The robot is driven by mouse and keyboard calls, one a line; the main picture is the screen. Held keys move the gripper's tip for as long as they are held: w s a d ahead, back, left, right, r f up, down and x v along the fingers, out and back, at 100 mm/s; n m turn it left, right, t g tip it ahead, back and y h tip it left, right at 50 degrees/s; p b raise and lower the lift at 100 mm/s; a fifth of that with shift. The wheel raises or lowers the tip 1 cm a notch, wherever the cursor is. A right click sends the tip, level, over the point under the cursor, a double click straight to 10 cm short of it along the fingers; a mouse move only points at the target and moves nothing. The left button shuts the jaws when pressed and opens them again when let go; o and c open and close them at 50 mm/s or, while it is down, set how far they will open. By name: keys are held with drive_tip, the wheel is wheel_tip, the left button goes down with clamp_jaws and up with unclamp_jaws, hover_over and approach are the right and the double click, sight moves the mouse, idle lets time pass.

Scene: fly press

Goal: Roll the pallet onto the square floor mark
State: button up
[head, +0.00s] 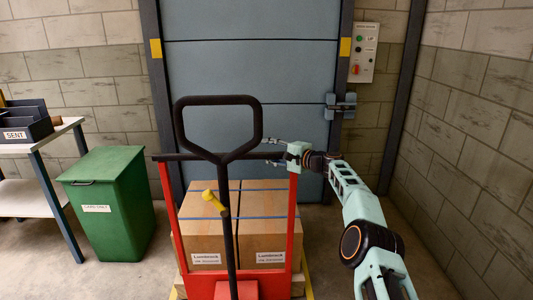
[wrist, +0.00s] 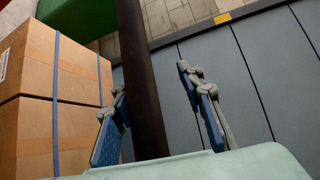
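The pallet load is two brown cartons (head: 258,208) side by side with blue straps, behind a red frame (head: 297,235) with a dark crossbar (head: 183,157) and a black loop handle (head: 220,98). The cartons also show at the left of the wrist view (wrist: 85,75). My gripper (head: 273,152) is at the right part of the crossbar. In the wrist view, the dark bar (wrist: 140,85) passes between its spread fingers (wrist: 151,80), with a clear gap on the right side. Yellow edging (head: 309,280) shows by the load's base; I cannot tell whether it is a floor mark.
A green bin (head: 122,205) and a table (head: 30,194) with a dark "SENT" tray (head: 25,124) stand at left. A blue-grey shutter door (head: 250,70) is behind the load. A control box (head: 363,52) hangs at right. Some floor at right is bare.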

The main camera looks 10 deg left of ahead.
drive_tip(key=shift+a+f, duration=0.1)
drive_tip(key=shift+f, duration=0.2)
drive_tip(key=shift+s, duration=0.1)
drive_tip(key=shift+v, duration=1.25)
drive_tip(key=v, duration=0.9)
drive_tip(key=shift+d+r, duration=0.2)
drive_tip(key=shift+d, duration=0.05)
drive_tip(key=shift+s+d, duration=0.1)
